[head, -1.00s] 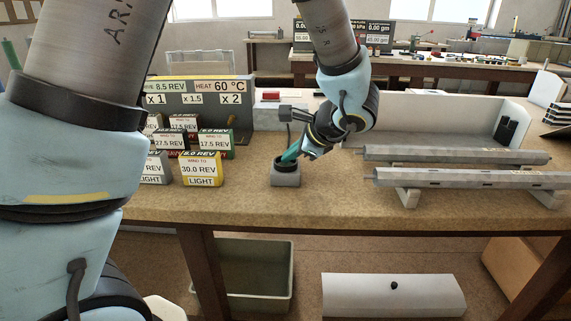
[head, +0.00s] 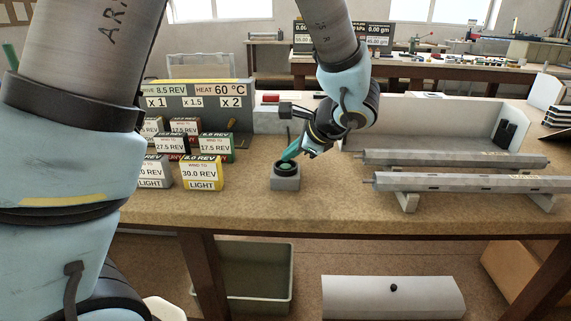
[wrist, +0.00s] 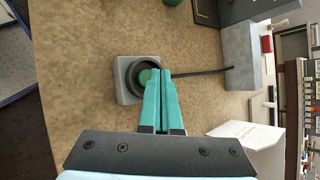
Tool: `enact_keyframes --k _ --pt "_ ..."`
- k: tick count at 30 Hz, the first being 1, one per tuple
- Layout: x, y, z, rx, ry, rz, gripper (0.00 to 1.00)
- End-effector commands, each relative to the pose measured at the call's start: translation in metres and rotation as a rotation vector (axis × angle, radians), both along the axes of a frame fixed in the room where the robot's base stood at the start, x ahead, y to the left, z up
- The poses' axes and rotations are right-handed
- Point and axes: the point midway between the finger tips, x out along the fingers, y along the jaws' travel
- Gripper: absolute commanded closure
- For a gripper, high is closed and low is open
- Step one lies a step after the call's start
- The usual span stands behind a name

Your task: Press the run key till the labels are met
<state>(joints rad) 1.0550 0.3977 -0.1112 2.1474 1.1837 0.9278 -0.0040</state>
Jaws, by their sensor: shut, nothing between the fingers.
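The run key is a green button (wrist: 144,77) inside a black collar on a small grey box (head: 286,184) near the bench's front. My gripper (head: 287,157) is shut and empty, its teal fingers slanting down to the key. In the wrist view the fingertips (wrist: 158,71) overlap the right side of the collar. Whether they touch the button is unclear. Label blocks stand to the left, including a yellow one (head: 202,174) reading 30.0 REV, LIGHT. A grey board (head: 187,101) behind them reads 8.5 REV and HEAT 60 °C.
Two long grey profiles (head: 455,182) lie on supports to the right, before a pale trough (head: 430,125). A thin dark rod (wrist: 205,71) runs from the key toward a grey block. The bench front between blocks and key is clear.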

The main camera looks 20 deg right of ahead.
Motion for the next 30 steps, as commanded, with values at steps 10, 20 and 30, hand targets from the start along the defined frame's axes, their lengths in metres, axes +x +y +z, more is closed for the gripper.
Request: enact_keyframes --k 10,20,30 --pt "0.000 0.000 0.037 -0.001 0.000 0.001 1.00" --pt "0.000 0.000 0.053 0.000 0.000 0.000 1.00" --pt "0.000 0.000 0.053 0.000 0.000 0.000 1.00"
